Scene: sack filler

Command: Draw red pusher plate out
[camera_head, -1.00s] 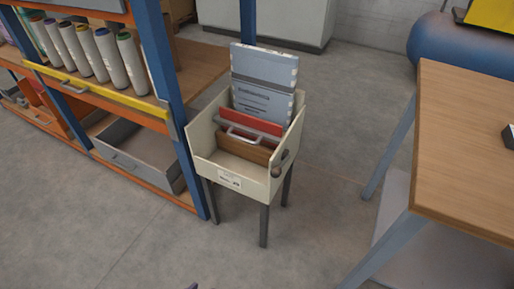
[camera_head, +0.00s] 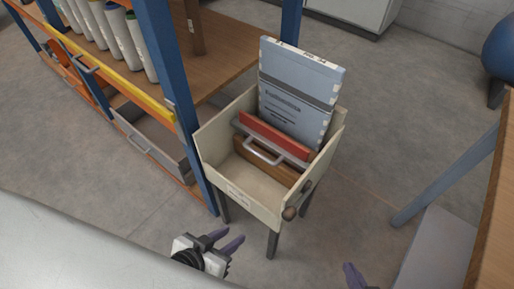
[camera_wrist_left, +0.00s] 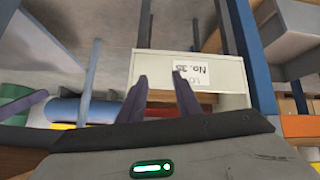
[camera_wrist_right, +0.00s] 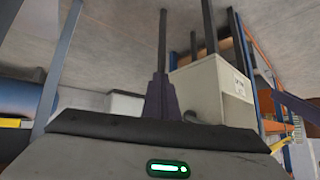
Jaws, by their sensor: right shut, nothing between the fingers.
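The red pusher plate (camera_head: 276,134) stands upright across the cream box (camera_head: 242,192), with a pale bar handle (camera_head: 262,156) on its near side. A stack of blue-grey flat sacks (camera_head: 292,92) stands right behind it, rising above the box. My left gripper (camera_head: 228,240) is open and empty, in front of and below the box; its two purple fingers are apart in the left wrist view (camera_wrist_left: 160,88). My right gripper (camera_head: 350,272) is at the bottom edge, right of the box, mostly out of frame; its fingers are together in the right wrist view (camera_wrist_right: 159,85). Neither touches the plate.
A blue-and-orange shelf rack (camera_head: 165,75) with white rolls stands close on the box's left. A wooden-topped table (camera_head: 497,220) is at the right. Floor is clear between box and table.

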